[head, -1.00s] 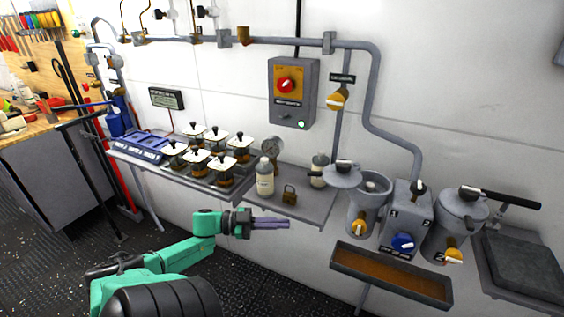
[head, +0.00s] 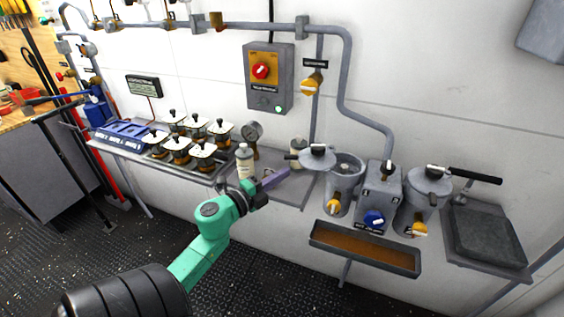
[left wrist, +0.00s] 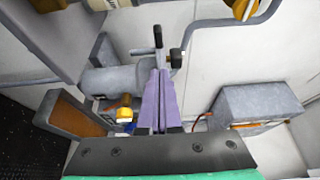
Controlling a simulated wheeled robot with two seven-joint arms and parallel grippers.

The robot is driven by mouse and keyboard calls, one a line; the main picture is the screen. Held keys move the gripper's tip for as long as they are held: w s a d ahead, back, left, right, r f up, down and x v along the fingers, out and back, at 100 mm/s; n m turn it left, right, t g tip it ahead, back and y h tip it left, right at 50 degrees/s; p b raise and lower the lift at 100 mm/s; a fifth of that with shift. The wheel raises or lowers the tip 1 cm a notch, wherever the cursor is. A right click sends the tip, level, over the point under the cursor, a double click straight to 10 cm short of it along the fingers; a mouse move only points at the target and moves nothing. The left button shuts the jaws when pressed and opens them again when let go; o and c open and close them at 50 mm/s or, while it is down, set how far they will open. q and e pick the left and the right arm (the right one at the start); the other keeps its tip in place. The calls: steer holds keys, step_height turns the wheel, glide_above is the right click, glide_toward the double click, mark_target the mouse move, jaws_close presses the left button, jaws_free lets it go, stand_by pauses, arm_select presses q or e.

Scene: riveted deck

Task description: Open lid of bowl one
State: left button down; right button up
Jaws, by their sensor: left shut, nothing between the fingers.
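Two grey bowls hang on the wall at the right of the head view. The left bowl (head: 345,172) shows an open rim, and its round grey lid (head: 318,158) sits off to its left side. The right bowl (head: 424,208) has its lid (head: 429,180) on, with a black handle. I cannot read which bowl is numbered one. My left gripper (head: 287,172) is shut and empty, its purple fingers pointing right, just short of the left lid in the picture. The shut fingers also show in the left wrist view (left wrist: 161,78). My right gripper is not in view.
A grey box with a blue knob (head: 374,218) stands between the bowls. A brown drip tray (head: 365,249) hangs below. A white bottle (head: 245,162) and a gauge (head: 253,131) stand near my gripper. Several lidded jars (head: 190,143) stand further left.

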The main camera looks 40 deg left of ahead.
arm_select(q)
steer(key=w+a, duration=0.2)
steer(key=w, duration=0.1)
steer(key=shift+w+a, duration=0.2)
steer(key=shift+a, duration=0.1)
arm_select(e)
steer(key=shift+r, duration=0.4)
arm_select(q)
steer(key=shift+a+f, duration=0.1)
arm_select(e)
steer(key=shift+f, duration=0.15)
